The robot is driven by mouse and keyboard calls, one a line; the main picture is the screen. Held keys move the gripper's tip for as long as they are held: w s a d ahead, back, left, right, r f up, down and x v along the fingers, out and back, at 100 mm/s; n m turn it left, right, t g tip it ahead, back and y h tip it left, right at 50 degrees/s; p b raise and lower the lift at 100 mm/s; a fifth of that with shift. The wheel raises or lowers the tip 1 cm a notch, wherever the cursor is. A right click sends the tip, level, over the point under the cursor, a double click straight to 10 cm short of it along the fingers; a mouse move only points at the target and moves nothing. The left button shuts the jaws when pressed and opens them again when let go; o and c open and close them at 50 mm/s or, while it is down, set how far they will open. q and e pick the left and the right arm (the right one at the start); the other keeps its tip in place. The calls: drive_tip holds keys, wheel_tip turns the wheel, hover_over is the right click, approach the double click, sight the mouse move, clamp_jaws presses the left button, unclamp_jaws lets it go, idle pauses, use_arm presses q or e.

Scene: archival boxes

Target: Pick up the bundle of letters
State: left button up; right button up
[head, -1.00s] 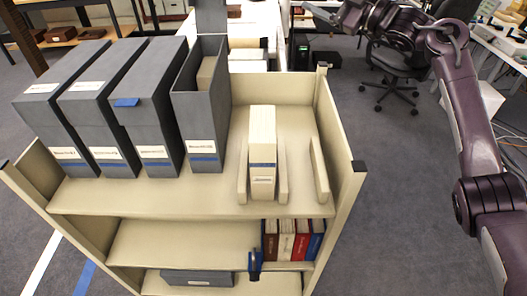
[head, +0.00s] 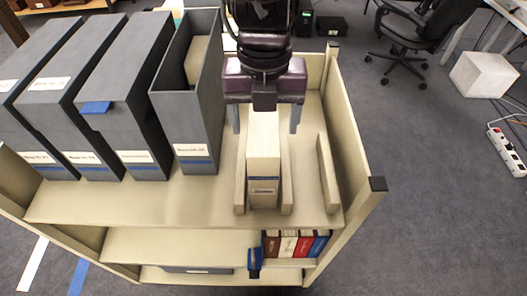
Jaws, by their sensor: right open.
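The bundle of letters (head: 263,160) is a tall cream block with a blue band and a white label low on its front. It stands upright on the top shelf of the cart, between two low cream dividers (head: 240,178). My right gripper (head: 265,125) points down over the bundle's far top end, with one open finger on each side of it. The fingers look apart from the bundle, though its far end is hidden by the gripper. My left gripper is out of view.
Several grey archival boxes (head: 128,120) stand left of the bundle; the nearest one (head: 187,110) is open-topped. Another cream divider (head: 328,174) and the cart's side wall (head: 350,140) are to the right. Coloured books (head: 295,243) sit on the shelf below.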

drive_tip(key=f, duration=0.4)
drive_tip(key=f+p, duration=0.1)
drive_tip(key=f, duration=0.1)
drive_tip(key=shift+w+a+f, duration=0.1)
drive_tip(key=shift+w+f, duration=0.15)
drive_tip(key=shift+f, duration=0.05)
drive_tip(key=shift+r, duration=0.1)
clamp_jaws()
